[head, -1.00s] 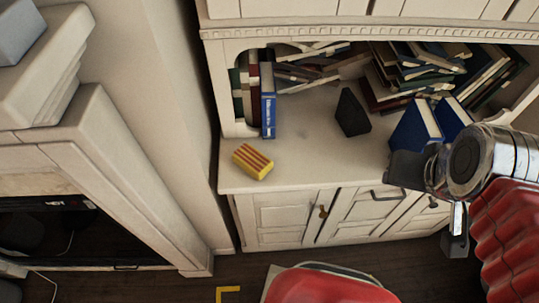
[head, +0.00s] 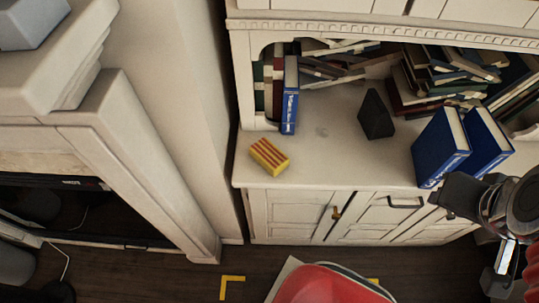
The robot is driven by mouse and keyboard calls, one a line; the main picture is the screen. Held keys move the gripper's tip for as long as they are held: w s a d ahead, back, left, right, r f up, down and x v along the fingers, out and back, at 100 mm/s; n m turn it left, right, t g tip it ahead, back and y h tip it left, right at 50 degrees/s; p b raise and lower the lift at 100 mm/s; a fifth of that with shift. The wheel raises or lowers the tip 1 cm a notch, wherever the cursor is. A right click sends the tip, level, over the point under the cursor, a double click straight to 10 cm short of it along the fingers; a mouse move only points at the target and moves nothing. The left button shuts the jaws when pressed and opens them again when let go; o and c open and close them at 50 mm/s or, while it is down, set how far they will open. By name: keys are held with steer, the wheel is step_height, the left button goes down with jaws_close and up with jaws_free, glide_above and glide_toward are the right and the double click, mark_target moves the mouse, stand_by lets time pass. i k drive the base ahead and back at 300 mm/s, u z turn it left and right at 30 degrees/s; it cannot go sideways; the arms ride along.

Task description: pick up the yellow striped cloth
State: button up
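The yellow cloth with red stripes (head: 269,156) is a small folded block. It lies on the white cabinet's counter (head: 330,165), near its left front corner, with nothing on top of it. My gripper (head: 460,196) shows only partly at the right edge, in front of the cabinet and below the blue books. It is well to the right of the cloth and not touching it. Its fingers are not clear enough to tell whether they are open or shut.
A blue book (head: 290,95) stands upright just behind the cloth. A dark wedge-shaped object (head: 376,115) and two blue books (head: 442,148) stand farther right. Several books lie piled at the back. A white wall and fireplace surround (head: 140,165) are on the left. The counter around the cloth is clear.

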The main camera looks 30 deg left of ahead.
mark_target(268, 156)
steer(key=z, duration=0.05)
steer(key=k, duration=1.05)
steer(key=u, duration=1.9)
steer(key=i, duration=1)
steer(key=u, duration=0.05)
